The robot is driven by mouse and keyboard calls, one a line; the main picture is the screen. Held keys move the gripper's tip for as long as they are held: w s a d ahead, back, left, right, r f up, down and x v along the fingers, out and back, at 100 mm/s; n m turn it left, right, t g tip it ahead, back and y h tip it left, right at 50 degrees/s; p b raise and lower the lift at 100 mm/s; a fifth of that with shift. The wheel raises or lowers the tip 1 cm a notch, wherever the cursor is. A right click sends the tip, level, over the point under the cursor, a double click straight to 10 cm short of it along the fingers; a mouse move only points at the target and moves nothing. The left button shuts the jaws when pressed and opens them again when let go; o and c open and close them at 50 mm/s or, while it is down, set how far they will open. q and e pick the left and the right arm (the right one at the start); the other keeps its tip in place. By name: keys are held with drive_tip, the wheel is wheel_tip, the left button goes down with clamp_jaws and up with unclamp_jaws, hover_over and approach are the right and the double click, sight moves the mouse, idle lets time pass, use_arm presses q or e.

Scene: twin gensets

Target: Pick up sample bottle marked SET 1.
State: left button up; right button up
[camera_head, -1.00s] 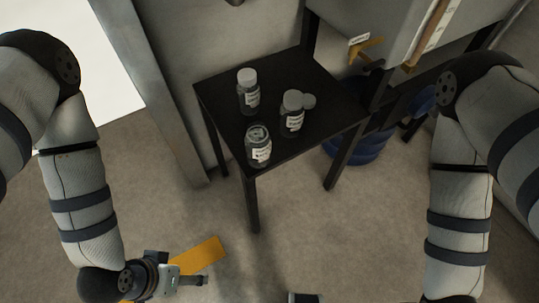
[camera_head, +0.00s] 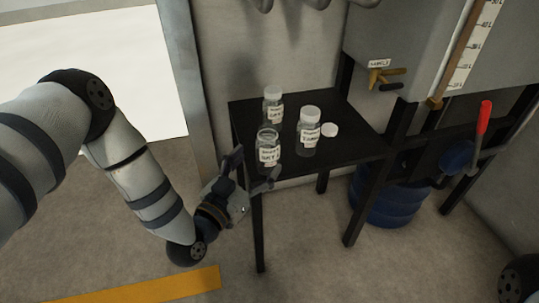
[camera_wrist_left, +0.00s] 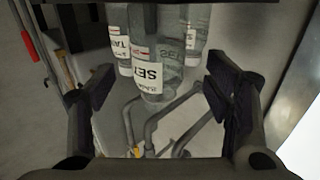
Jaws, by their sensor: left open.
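Three clear sample bottles with white labels stand upright on a small black table (camera_head: 350,152). The front-left bottle (camera_head: 268,150) seems to have no cap; its label appears to begin with SET, but its number is too small to be sure. In the left wrist view this bottle (camera_wrist_left: 155,72) is upside down, with SET readable, centred beyond the fingers. My left gripper (camera_head: 254,169) is open and empty at the table's front-left edge, just short of this bottle and apart from it. The capped right bottle (camera_head: 309,134) seems marked TANK. Another capped bottle (camera_head: 272,108) stands behind. My right gripper is out of view.
A loose white cap (camera_head: 330,130) lies right of the TANK bottle. A grey tank with a brass tap (camera_head: 380,76) stands behind right, with a blue drum (camera_head: 385,199) below. A red-handled lever (camera_head: 483,118) stands at the right. A grey post (camera_head: 190,75) rises left of the table.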

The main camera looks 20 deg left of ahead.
sight(261, 159)
use_arm(q)
drive_tip(key=w, duration=0.2)
drive_tip(key=w+d, duration=0.1)
drive_tip(key=w, duration=0.2)
drive_tip(key=shift+w+d+f+b, duration=0.1)
drive_tip(key=shift+w+f+b, duration=0.1)
drive_tip(key=shift+b, duration=0.15)
drive_tip(key=c, duration=1.2)
drive_tip(key=shift+r, duration=0.15)
drive_tip(key=shift+c, duration=0.2)
